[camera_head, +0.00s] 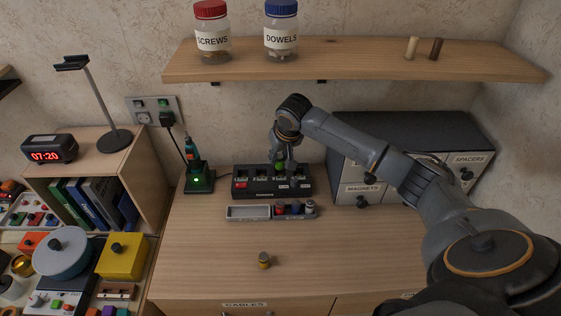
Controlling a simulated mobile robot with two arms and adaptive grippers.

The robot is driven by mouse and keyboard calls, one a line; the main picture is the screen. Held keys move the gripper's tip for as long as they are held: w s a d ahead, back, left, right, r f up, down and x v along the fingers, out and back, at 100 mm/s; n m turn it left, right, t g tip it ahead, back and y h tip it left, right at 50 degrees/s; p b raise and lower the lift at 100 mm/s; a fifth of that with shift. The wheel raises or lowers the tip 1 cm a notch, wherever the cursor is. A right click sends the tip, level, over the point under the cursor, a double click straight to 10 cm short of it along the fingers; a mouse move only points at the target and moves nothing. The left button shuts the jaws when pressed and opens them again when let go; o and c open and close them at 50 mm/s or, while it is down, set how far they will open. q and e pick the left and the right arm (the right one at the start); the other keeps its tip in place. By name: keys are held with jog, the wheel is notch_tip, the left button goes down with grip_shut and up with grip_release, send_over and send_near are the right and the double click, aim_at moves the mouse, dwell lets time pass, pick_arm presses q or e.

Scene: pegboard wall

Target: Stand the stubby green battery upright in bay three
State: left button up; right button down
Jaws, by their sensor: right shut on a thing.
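The black charger (243,190) with several bays stands at the back of the wooden desk, a red mark on its left part. My right gripper (281,163) is over the charger's middle, pointing down, shut on the stubby green battery (281,166). Only a small green part of the battery shows between the fingers. I cannot tell whether its lower end is inside a bay or just above one, nor exactly which bay is under it. My left gripper is not in view.
A grey tray (248,212) before the charger has an empty left part and several small cells at right. A screwdriver stand (198,178) is left, a drawer cabinet (350,180) right, a shelf (350,62) above. The desk front is mostly clear.

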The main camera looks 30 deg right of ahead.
aim_at(281, 164)
jog(key=shift+w+d+f, duration=0.15)
jog(key=shift+d+f, duration=0.1)
jog(key=shift+f, duration=0.05)
notch_tip(281, 164, down, 3)
jog(key=shift+d+f+p, duration=0.1)
jog(key=shift+f+p, duration=0.05)
jog(key=shift+p, duration=0.55)
